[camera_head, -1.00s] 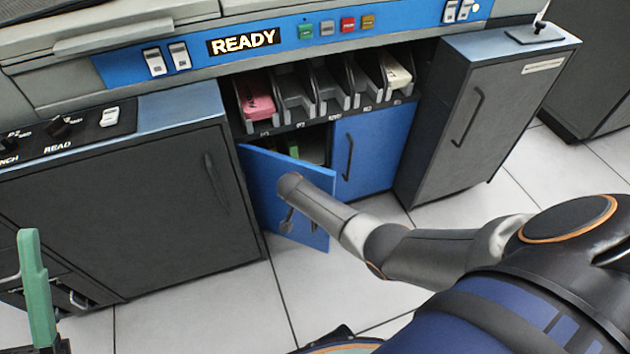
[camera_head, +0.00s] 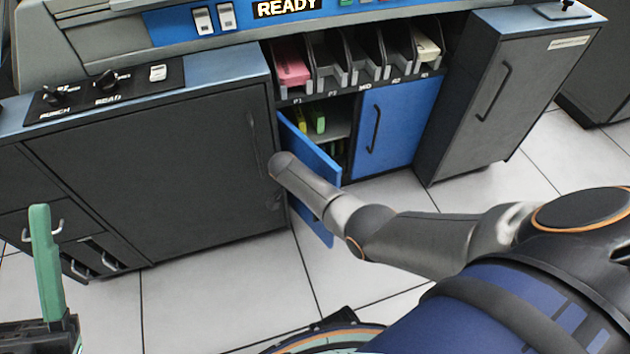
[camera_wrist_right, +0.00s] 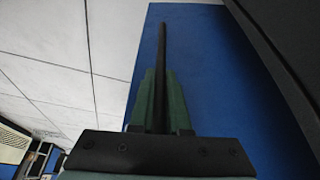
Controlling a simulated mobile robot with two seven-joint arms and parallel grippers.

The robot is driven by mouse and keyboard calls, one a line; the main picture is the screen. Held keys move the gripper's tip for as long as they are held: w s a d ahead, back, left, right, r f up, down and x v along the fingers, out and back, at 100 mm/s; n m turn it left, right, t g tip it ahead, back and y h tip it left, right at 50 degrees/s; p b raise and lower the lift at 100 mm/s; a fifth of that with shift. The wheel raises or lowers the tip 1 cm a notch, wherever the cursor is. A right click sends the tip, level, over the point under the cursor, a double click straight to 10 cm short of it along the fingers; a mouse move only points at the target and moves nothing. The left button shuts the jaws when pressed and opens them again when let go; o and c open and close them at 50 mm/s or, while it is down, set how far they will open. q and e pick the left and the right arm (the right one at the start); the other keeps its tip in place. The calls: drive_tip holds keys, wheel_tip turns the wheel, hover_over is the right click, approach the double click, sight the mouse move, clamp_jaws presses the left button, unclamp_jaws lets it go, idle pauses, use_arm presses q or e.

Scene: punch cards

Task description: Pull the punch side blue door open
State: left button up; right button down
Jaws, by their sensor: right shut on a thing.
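The left blue door (camera_head: 318,158), nearest the PUNCH and READ panel, stands swung well open, showing an open compartment (camera_head: 338,122) behind it. My right arm reaches across in front of it and hides part of the door. In the right wrist view my right gripper (camera_wrist_right: 160,78) has its green fingers closed around the dark upright handle (camera_wrist_right: 162,40) on the blue door face (camera_wrist_right: 215,75). My left gripper (camera_head: 46,262) shows at the lower left of the head view, away from the door, with one green finger visible; its opening is unclear.
The second blue door (camera_head: 395,128) is shut, beside the open compartment. A dark cabinet (camera_head: 150,175) stands close on the left, a grey cabinet (camera_head: 500,95) on the right. Card trays (camera_head: 330,68) sit above, one with pink cards (camera_head: 292,66). Tiled floor (camera_head: 225,290) in front is clear.

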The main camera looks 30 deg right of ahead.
use_arm(q)
drive_tip(key=shift+a+f, duration=0.1)
drive_tip(key=shift+a, duration=0.2)
use_arm(e)
drive_tip(key=shift+s+a, duration=0.1)
drive_tip(key=shift+a, duration=0.25)
drive_tip(key=c, duration=0.9)
unclamp_jaws()
drive_tip(key=shift+r, duration=0.15)
